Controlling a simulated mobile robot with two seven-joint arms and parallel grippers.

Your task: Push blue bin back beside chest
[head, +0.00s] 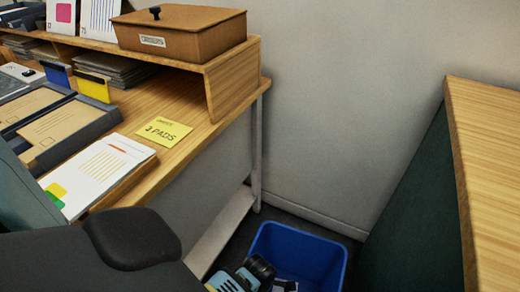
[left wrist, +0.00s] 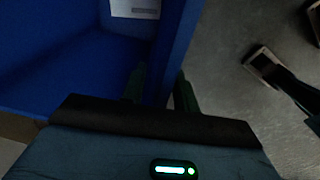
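The blue bin (head: 325,258) stands on the dark floor, in the gap between the wooden desk and a dark green chest (head: 415,205) with a wooden top. There is floor between the bin and the wall behind it. My left gripper (head: 262,270) reaches down to the bin's near left rim. In the left wrist view, the bin (left wrist: 75,60) fills the left side. The two dark fingers of my left gripper (left wrist: 160,86) sit close together on either side of the bin's wall and appear shut on it. My right gripper is in neither view.
The desk (head: 190,110) is at the left, with a white pad (head: 98,172), a yellow note (head: 165,131) and a brown box (head: 180,28) on its shelf. Its leg (head: 257,150) stands near the bin. A pale wall (head: 350,90) closes the back. Papers (left wrist: 135,8) lie in the bin.

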